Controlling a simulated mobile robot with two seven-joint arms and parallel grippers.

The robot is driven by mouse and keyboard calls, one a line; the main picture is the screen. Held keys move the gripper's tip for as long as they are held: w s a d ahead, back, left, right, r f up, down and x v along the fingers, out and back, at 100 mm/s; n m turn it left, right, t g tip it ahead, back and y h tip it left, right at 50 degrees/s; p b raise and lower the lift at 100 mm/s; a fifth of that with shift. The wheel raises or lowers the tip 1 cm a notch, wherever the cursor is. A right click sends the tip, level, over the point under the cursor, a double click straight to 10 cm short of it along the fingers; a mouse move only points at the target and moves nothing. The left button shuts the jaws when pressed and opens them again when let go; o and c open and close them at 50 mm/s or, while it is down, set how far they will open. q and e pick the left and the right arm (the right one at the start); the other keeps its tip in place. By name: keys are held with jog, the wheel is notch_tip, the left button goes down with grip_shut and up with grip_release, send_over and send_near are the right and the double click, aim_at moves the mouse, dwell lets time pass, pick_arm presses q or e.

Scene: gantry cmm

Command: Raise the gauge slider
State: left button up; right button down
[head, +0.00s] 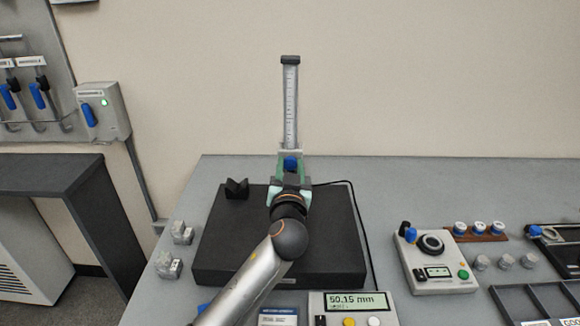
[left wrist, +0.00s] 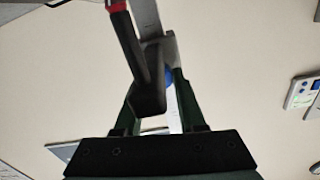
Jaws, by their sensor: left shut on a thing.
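The height gauge has an upright scale column (head: 290,105) with a dark cap, standing at the back of a black granite plate (head: 335,240). Its slider, with a blue knob (head: 291,164), sits low on the column. My left gripper (head: 289,187) is at the slider, in front of the column, and is shut on it. The arm hides the lower part of the gauge. In the left wrist view, the gripper's fingers (left wrist: 155,100) close around the slider, with a bit of blue knob (left wrist: 169,76) behind a dark part. The display box (head: 350,304) reads about 50.15 mm. My right gripper is not in view.
A black V-block (head: 237,188) stands on the plate left of the gauge. Metal blocks (head: 175,248) lie left of the plate. A control box (head: 436,262) with a dial stands to the right. The wall above the column is clear.

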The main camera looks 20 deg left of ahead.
pick_arm(q)
grip_shut()
dwell(0.9)
